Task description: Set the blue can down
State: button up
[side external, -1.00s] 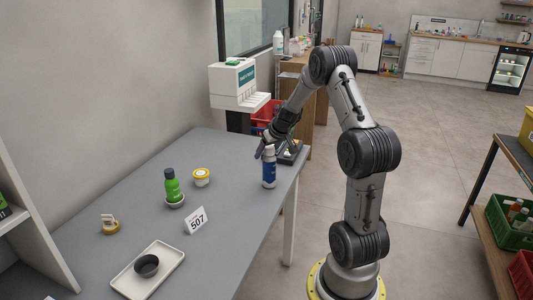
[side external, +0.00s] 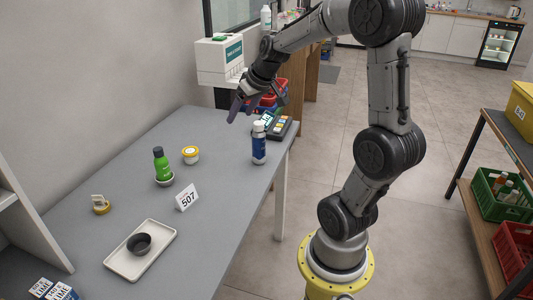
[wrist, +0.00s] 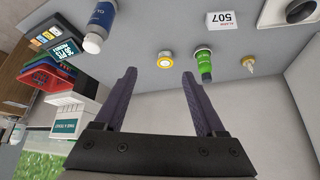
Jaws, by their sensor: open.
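The blue can (side external: 259,145), with a white top, stands upright on the grey counter (side external: 215,225) near its right edge in the side view. It also shows at the top of the wrist view (wrist: 100,22). My gripper (side external: 239,112) is above the counter, up and to the left of the can, apart from it. In the wrist view the two fingers (wrist: 162,95) are spread with nothing between them.
A card terminal (side external: 274,125) sits behind the can. A green bottle (side external: 162,168), a yellow-lidded jar (side external: 190,155), a 507 card (side external: 187,196) and a tray (side external: 119,262) with a dark bowl stand on the counter. A white dispenser (side external: 219,62) is behind.

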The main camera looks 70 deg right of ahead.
jog(key=s+a+r+n+y, duration=0.1)
jog(key=s+a+n, duration=0.15)
jog(key=a, duration=0.65)
jog(key=s+a+r+n+y, duration=0.15)
jog(key=s+a, duration=0.25)
jog(key=a, duration=0.4)
jog(key=s+a+f+n, duration=0.1)
jog(key=s+a, duration=0.4)
jog(key=s, duration=0.3)
jog(key=shift+s+a+f, duration=0.2)
jog(key=shift+a+f, duration=0.15)
jog(key=shift+a, duration=0.05)
